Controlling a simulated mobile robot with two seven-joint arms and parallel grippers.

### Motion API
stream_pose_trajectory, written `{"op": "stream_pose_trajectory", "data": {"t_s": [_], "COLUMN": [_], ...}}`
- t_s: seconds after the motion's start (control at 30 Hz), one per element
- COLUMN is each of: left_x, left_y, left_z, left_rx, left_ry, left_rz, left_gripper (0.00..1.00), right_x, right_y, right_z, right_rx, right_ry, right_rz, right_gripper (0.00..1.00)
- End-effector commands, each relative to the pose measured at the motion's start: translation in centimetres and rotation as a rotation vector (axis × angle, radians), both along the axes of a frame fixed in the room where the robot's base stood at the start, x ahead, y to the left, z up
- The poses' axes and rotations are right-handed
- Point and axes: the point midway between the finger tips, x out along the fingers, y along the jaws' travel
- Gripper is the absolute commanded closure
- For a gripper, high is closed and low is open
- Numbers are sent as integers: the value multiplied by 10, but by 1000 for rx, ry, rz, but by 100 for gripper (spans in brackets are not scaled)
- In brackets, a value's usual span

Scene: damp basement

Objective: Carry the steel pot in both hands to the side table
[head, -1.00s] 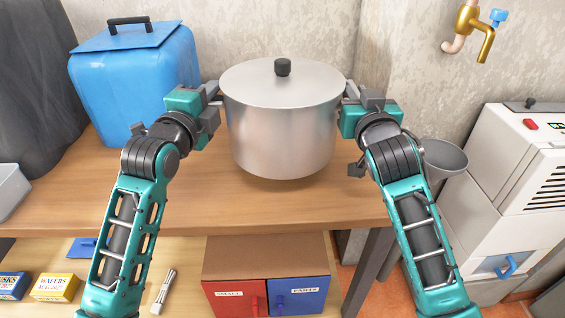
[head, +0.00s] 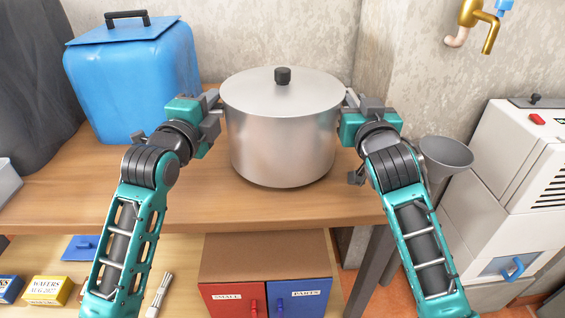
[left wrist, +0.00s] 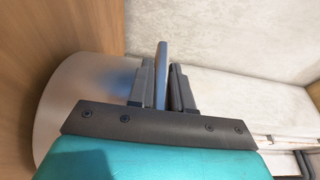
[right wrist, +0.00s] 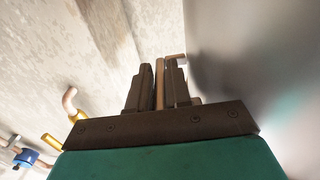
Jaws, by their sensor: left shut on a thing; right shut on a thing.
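The steel pot (head: 282,140) with its lid and black knob is upright over the wooden table (head: 90,195) in the head view. I cannot tell whether its base touches the wood. My left gripper (head: 213,103) is shut on the handle at the pot's left side; the left wrist view shows this handle (left wrist: 161,76) between the fingers. My right gripper (head: 351,99) is shut on the handle at the right side, which shows between the fingers in the right wrist view (right wrist: 160,82). I cannot tell whether this table is the side table.
A blue lidded box (head: 132,80) stands left of the pot. A grey funnel (head: 445,152) and a white machine (head: 515,170) are to the right, below a brass tap (head: 478,25). A lower shelf holds a red and blue cabinet (head: 265,260) and small boxes. Bare tabletop lies in front.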

Motion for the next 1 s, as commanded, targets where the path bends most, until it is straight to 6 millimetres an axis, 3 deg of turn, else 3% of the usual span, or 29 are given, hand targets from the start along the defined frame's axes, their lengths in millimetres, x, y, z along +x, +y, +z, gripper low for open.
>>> {"op": "stream_pose_trajectory", "data": {"t_s": [0.3,0.33,0.57,1.0], "left_x": [0,0,0,-10], "left_y": [0,0,0,3], "left_z": [-12,-14,-13,-14], "left_rx": [-1,2,1,3], "left_ry": [-12,-2,-1,-1], "left_rz": [1,1,0,1], "left_gripper": [100,78,56,55], "right_x": [0,0,0,0], "right_y": [0,0,0,1], "right_z": [-12,-14,-13,-13], "right_rx": [0,0,0,1], "right_ry": [-11,0,0,0], "right_rz": [0,-1,0,3], "right_gripper": [100,79,57,56]}}
